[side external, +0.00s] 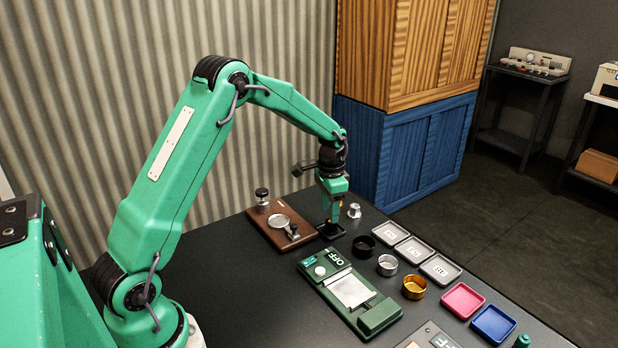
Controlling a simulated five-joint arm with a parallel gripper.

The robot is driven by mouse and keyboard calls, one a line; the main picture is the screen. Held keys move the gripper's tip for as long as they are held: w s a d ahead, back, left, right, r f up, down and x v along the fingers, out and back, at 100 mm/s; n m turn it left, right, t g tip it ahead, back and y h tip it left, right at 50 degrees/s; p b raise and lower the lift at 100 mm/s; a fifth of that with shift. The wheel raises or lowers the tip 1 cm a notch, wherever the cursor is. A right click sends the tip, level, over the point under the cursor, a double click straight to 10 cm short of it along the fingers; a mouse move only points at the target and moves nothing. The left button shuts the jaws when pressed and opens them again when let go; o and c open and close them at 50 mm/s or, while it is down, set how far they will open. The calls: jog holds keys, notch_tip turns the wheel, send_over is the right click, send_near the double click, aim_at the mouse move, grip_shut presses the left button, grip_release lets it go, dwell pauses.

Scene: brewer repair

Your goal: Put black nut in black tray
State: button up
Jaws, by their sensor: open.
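My gripper (333,220) points down at the back of the dark table, right beside the brown wooden board. Its jaws are open, with small yellow marks near the tips. A small flat black square piece (331,232) lies directly under the fingertips. I cannot tell whether the fingers touch it. A round black open container (363,247) stands just right of it and may be the black tray. I cannot make out a black nut; it may be hidden by the fingers or too dark to see.
The wooden board (268,220) carries metal fittings. A small silver part (354,211) stands behind the gripper. Silver (387,265) and gold (414,287) cups, grey trays (415,250), a pink tray (462,300), a blue tray (493,324) and a green device (350,290) fill the right side.

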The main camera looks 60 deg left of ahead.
notch_tip(320, 180, up, 9)
dwell(0.4)
dwell(0.5)
jog(key=s+d+r+n+t, duration=0.1)
jog(key=s+d+r, duration=0.3)
jog(key=s+r, duration=0.15)
jog(key=s+d+r+t, duration=0.2)
jog(key=s+d+r, duration=0.25)
jog(key=s, duration=0.25)
jog(key=s+d+n+t, duration=0.2)
jog(key=s+d, duration=0.2)
jog(key=s, duration=1)
jog(key=shift+s+t, duration=0.3)
jog(key=shift+s, duration=0.05)
